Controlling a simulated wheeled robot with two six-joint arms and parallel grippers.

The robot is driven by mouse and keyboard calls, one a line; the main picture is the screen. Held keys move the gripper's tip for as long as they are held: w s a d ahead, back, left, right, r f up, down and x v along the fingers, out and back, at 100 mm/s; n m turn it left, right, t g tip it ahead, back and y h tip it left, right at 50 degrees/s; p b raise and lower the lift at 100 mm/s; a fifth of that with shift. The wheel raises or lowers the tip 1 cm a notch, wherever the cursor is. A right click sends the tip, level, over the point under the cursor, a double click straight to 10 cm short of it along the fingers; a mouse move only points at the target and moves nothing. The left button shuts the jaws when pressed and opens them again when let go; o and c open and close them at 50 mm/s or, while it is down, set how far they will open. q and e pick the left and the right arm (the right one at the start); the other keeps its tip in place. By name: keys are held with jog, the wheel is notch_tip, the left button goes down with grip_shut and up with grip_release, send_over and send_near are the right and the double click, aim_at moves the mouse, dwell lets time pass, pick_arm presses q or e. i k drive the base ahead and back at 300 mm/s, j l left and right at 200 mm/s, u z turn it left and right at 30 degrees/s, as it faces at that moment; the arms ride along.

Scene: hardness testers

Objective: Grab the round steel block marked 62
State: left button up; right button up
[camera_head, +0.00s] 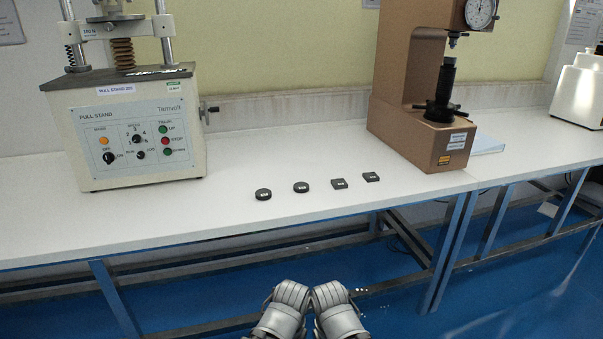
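Two dark round blocks lie flat on the white bench, the left one (263,195) nearer the front edge and the other round block (301,188) just right of it. Each has a small white label, too small to read, so I cannot tell which is marked 62. Two dark square blocks, one left (339,185) and one right (371,178), continue the row. My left gripper (291,291) and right gripper (328,292) are side by side at the bottom, in front of the bench and apart from the blocks. Their fingers' opening cannot be made out.
The white bench (228,222) is clear around the blocks. A pull stand (135,130) stands at the left and a brown hardness tester (408,135) at the right. Blue table legs (455,245) stand below. A white machine (580,92) is far right.

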aim_at(300, 187)
jog(key=i+l, duration=0.2)
jog(key=i, duration=0.25)
jog(key=i+l+u, duration=0.1)
jog(key=i, duration=0.3)
